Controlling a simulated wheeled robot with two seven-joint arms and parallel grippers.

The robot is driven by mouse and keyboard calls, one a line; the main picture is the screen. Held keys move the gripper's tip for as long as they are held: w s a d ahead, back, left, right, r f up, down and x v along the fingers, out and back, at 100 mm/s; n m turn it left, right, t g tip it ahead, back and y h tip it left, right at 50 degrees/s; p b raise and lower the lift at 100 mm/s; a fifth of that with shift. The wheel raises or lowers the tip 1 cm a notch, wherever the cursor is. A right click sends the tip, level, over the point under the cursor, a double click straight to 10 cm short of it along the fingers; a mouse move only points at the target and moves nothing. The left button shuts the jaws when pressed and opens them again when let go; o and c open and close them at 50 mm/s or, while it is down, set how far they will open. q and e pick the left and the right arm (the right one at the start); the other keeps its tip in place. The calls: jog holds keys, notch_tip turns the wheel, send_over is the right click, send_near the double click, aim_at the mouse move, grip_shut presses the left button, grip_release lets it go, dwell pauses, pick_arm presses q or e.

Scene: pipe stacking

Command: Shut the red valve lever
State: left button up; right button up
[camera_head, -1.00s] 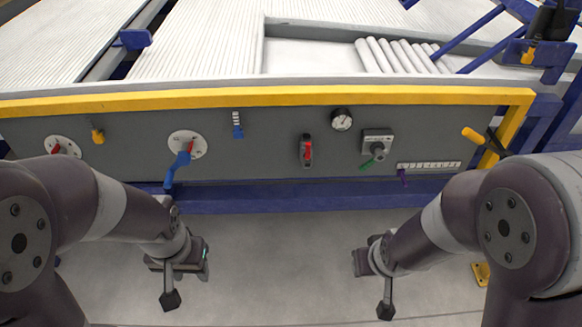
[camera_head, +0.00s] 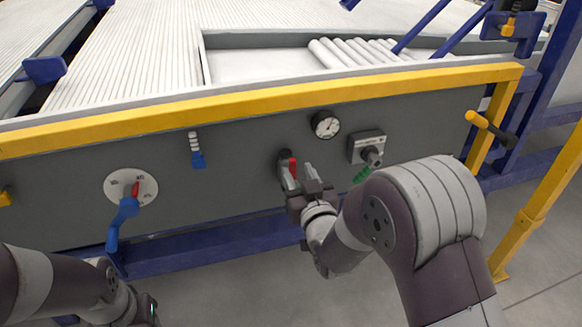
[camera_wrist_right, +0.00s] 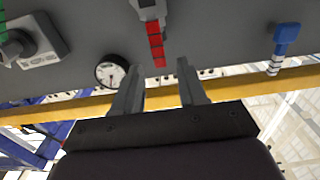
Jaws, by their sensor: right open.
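The red valve lever (camera_head: 293,168) is on the grey panel, right of the panel's middle in the head view.
A round gauge (camera_head: 325,124) and a knob box (camera_head: 367,148) sit right of the lever. A blue-handled dial (camera_head: 130,188) and a small blue switch (camera_head: 197,156) sit left. A yellow rail (camera_head: 250,102) runs above the panel.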

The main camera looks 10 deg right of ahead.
aim_at(293, 164)
jog(key=w+b, duration=0.1)
jog(key=w, duration=0.4)
jog(key=shift+a, duration=0.1)
pick_arm(q)
jog(key=shift+f, duration=0.85)
pick_arm(e)
grip_shut()
